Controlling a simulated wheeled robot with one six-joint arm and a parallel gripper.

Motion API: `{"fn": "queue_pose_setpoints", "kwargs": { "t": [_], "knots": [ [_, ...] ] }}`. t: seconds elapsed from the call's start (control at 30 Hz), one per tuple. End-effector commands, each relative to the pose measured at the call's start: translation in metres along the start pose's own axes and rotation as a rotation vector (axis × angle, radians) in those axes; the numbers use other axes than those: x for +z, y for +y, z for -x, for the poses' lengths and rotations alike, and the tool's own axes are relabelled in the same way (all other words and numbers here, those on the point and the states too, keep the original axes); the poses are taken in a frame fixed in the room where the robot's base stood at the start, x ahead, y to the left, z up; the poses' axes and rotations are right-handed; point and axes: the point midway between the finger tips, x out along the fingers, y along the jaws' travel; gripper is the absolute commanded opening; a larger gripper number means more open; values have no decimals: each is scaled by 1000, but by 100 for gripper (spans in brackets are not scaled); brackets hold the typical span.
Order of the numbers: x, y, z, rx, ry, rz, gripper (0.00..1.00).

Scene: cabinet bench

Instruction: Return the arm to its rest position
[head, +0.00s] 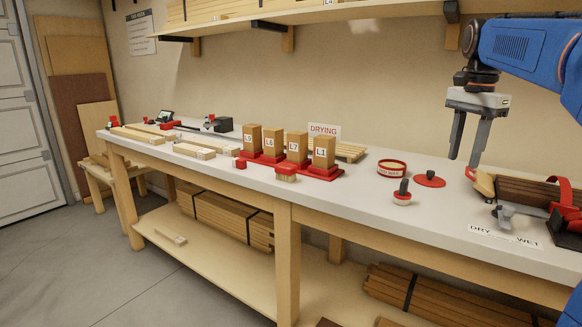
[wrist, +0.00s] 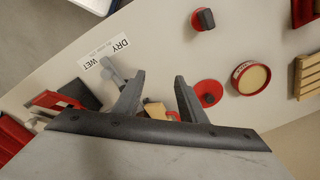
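My gripper (head: 468,138) hangs above the right part of the white bench (head: 350,190), fingers pointing down and spread apart. In the wrist view my gripper (wrist: 158,92) shows two dark fingers with a clear gap and nothing held between them. A small wooden piece (wrist: 155,110) shows beyond the gap, on the bench below. My blue arm (head: 530,55) reaches in from the upper right of the head view.
Near the gripper are a red round lid (head: 429,179), a red-rimmed tin (head: 391,168), a dark-knobbed tool (head: 402,194) and a clamp-like fixture (head: 515,212). Labelled wooden blocks (head: 298,147) stand mid-bench. A shelf (head: 300,14) runs above along the wall.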

Motion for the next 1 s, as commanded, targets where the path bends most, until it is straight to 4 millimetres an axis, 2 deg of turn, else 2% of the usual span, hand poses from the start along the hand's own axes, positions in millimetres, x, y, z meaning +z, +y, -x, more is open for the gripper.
{"fn": "queue_pose_setpoints", "kwargs": {
  "t": [0.27,0.47,0.77,1.0],
  "knots": [
    [45,30,-23,-47,34,188,38],
    [89,65,-57,-93,77,396,38],
    [149,123,-123,-155,153,706,38],
    [189,172,-187,-198,226,951,38]
  ]
}}
